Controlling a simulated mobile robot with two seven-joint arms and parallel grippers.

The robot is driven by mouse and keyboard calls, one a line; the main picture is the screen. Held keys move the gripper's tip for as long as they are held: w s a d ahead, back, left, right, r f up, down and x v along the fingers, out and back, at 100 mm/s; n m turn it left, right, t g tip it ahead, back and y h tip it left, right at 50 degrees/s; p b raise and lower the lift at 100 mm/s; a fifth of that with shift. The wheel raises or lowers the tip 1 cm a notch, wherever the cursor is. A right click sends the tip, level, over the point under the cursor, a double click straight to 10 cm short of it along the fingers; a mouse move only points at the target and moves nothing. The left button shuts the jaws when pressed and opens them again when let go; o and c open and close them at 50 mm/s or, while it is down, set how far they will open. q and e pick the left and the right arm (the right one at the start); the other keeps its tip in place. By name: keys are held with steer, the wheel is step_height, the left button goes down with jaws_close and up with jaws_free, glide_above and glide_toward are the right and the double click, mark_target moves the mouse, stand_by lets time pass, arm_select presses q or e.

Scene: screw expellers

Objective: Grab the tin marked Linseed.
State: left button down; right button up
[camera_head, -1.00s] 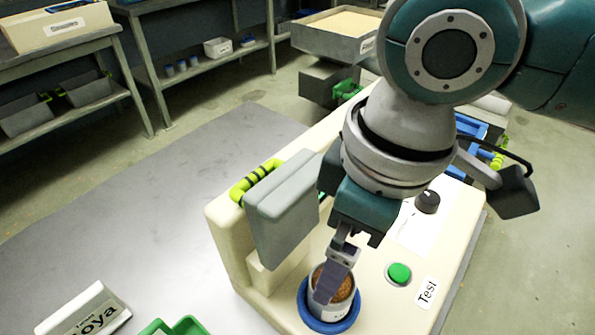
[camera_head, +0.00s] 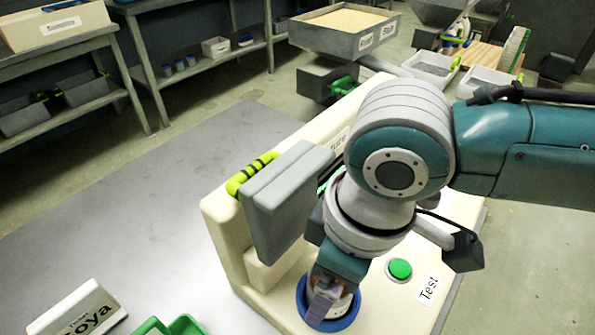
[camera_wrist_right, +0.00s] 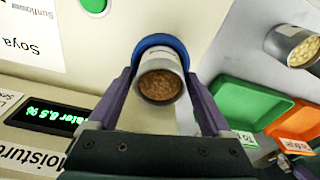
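A metal tin (camera_wrist_right: 161,78) filled with brown grains stands in a blue ring (camera_wrist_right: 170,40) on the cream moisture tester (camera_head: 395,305). It also shows in the head view (camera_head: 344,303), partly hidden by my gripper; no marking on it is readable. My right gripper (camera_wrist_right: 162,80) is open, with one purple finger on each side of this tin and small gaps visible between. In the head view the right gripper (camera_head: 323,306) reaches down at the tin. A second tin (camera_wrist_right: 292,42) with pale grains lies in the upper right of the wrist view. My left gripper is not in view.
The tester has a grey hinged block (camera_head: 285,200), a green button (camera_head: 400,269) and a lit display (camera_wrist_right: 50,115). A green tray (camera_wrist_right: 250,103) and an orange tray (camera_wrist_right: 298,120) are close by. A Soya sign (camera_head: 80,312) stands at the lower left.

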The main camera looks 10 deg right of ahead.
steer(key=c, duration=1.1)
